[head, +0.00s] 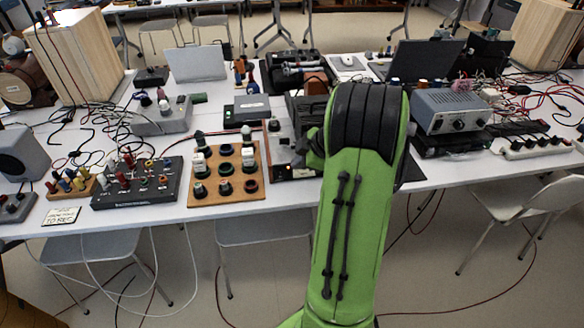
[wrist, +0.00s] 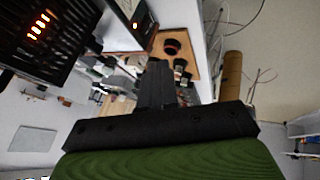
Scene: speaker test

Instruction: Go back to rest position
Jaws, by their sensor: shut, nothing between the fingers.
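My gripper (wrist: 160,75) shows in the wrist view as dark fingers shut together with nothing between them. In the head view my green arm rises at the centre and reaches over the front edge of the white table (head: 280,215); the fingers cannot be made out there. The wooden board (head: 212,178) with several dark round holders lies left of my arm. It also shows in the wrist view (wrist: 188,38), with a dark red ring on it, beyond the fingertips.
A dark vented device (wrist: 40,60) with glowing orange lights is near my gripper in the wrist view. A grey power unit (head: 450,108) stands right of my arm, a black socket panel (head: 135,187) to the left. Chairs and loose cables lie below the table's front edge.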

